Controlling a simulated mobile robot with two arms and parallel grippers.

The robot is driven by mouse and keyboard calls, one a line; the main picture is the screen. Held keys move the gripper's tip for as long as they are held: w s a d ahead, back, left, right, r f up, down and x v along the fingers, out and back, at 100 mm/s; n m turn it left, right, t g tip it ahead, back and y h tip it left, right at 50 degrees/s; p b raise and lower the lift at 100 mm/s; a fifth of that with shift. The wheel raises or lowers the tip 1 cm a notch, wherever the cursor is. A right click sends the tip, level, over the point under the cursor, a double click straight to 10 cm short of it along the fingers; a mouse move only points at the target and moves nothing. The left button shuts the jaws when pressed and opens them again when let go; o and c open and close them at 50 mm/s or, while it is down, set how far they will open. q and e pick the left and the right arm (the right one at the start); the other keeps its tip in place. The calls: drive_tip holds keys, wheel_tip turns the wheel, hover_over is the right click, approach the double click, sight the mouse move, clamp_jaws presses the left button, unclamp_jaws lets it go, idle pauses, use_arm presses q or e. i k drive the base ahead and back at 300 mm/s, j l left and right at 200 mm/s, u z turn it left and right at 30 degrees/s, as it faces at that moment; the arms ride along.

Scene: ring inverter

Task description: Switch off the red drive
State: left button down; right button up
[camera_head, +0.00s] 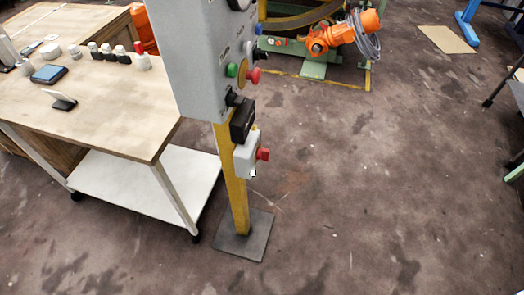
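A grey control cabinet (195,60) is on a yellow post (234,190) that stands on a dark base plate (243,236). The cabinet's side panel carries a green button (232,70) and a red button (254,76), with dark knobs nearby. Lower on the post is a black box (242,121). The handle's exact setting is too small to tell. Any drive label is unreadable. Neither of my grippers shows in this view.
A wooden-topped table (100,115) with a white lower shelf (140,190) stands left of the post, holding small bottles and a blue box (48,74). An orange robot arm (330,38) is behind. The floor right of the post is clear.

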sight(263, 153)
drive_tip(key=i+l+u, duration=0.1)
drive_tip(key=l+u, duration=0.95)
drive_tip(key=l, duration=1.5)
drive_tip(key=l+u, duration=0.15)
drive_tip(key=l, duration=0.7)
drive_tip(key=k+l+u, duration=0.1)
drive_tip(key=l, duration=0.7)
